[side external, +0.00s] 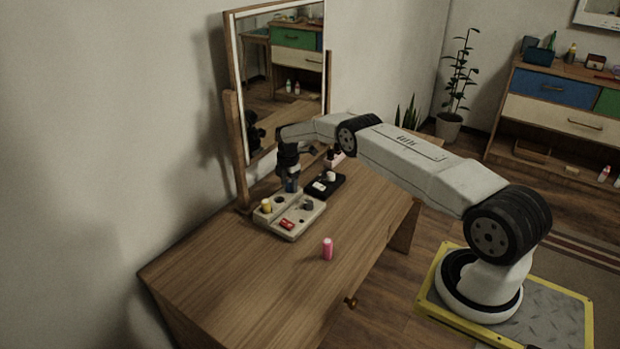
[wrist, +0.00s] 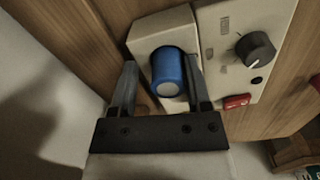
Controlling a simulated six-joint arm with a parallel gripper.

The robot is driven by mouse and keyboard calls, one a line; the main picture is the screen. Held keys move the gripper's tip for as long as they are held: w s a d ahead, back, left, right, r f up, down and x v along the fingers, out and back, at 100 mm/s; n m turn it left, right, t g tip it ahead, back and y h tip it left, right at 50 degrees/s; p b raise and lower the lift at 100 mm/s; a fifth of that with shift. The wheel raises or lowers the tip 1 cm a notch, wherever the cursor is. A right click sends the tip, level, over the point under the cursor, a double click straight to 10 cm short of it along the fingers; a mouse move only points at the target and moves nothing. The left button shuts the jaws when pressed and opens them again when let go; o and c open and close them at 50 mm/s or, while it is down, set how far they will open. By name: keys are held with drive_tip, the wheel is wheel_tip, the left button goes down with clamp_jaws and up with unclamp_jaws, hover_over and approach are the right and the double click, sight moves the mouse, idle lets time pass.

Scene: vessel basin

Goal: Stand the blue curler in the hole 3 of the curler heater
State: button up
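The blue curler (wrist: 170,68) stands upright at the far end of the raised strip of the beige curler heater (wrist: 238,20). It also shows just under my gripper in the side view (side external: 291,186). Its lower end looks to be at a hole, but how deep it sits cannot be told. My gripper (wrist: 161,80) has its fingers apart around the curler, with a gap at the left finger and the right finger close beside it. In the side view the heater (side external: 293,234) lies on the table, with a yellow curler (side external: 266,206) in its near end.
The heater has a dark knob (side external: 307,205) and a red switch (side external: 287,224). A pink curler (side external: 327,248) stands on the wooden table (side external: 240,285). A black tray (side external: 336,185) lies behind the heater, and a mirror (side external: 232,110) rises beside it. The table front is clear.

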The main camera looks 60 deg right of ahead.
sight(290, 181)
drive_tip(key=shift+s+f+g, duration=0.3)
drive_tip(key=shift+s+f, duration=0.3)
drive_tip(key=shift+f, duration=0.1)
drive_tip(key=shift+r, duration=0.6)
wheel_tip(290, 181, up, 12)
drive_tip(key=shift+w+r, duration=0.2)
drive_tip(key=shift+a, duration=0.1)
